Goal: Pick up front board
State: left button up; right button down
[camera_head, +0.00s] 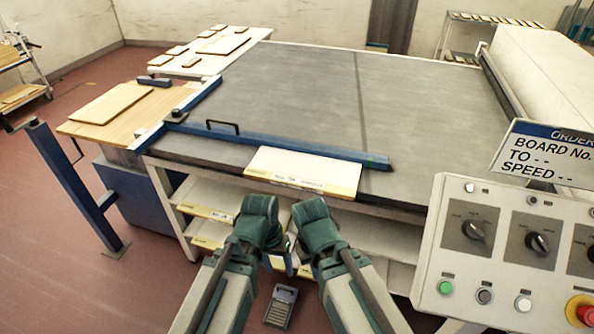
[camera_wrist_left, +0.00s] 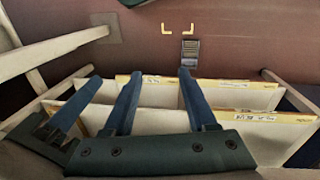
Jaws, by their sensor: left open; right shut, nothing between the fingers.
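A pale board (camera_head: 305,166) with a labelled yellow front edge lies at the front edge of the grey table, against the blue bar. Other pale boards with labelled yellow edges rest on shelves below; one shelf board (camera_head: 208,213) shows at the left, and a labelled board edge (camera_wrist_left: 262,116) shows in the left wrist view. My left gripper (camera_head: 266,262) is low in front of the shelves, open and empty; its blue fingers (camera_wrist_left: 160,75) stand apart in the left wrist view. My right gripper (camera_head: 304,266) is beside it, shut and empty, its fingertips partly hidden.
A blue bar (camera_head: 280,146) with a black handle crosses the grey tabletop (camera_head: 290,85). A control panel (camera_head: 510,245) stands close at the right. A wooden side table (camera_head: 85,130) and blue post (camera_head: 72,185) are at the left. A grey device (camera_head: 281,306) lies on the floor.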

pick_arm(q)
jog(key=w+d+f+n+t+h+b, duration=0.1)
jog(key=w+d+f+n+h+b, duration=0.1)
jog(key=w+f+h+b, duration=0.25)
jog(key=n+t+h+b, duration=0.8)
jog(key=t+b, duration=0.2)
send_near(285, 185)
jog(key=x, duration=1.1)
jog(key=shift+w+d, duration=0.1)
jog(key=shift+w, duration=0.15)
grip_shut()
pick_arm(e)
notch_tip(285, 185, down, 17)
jog(key=shift+r, duration=0.2)
pick_arm(q)
jog(key=shift+s, duration=0.1)
pick_arm(e)
jog(key=shift+s, duration=0.1)
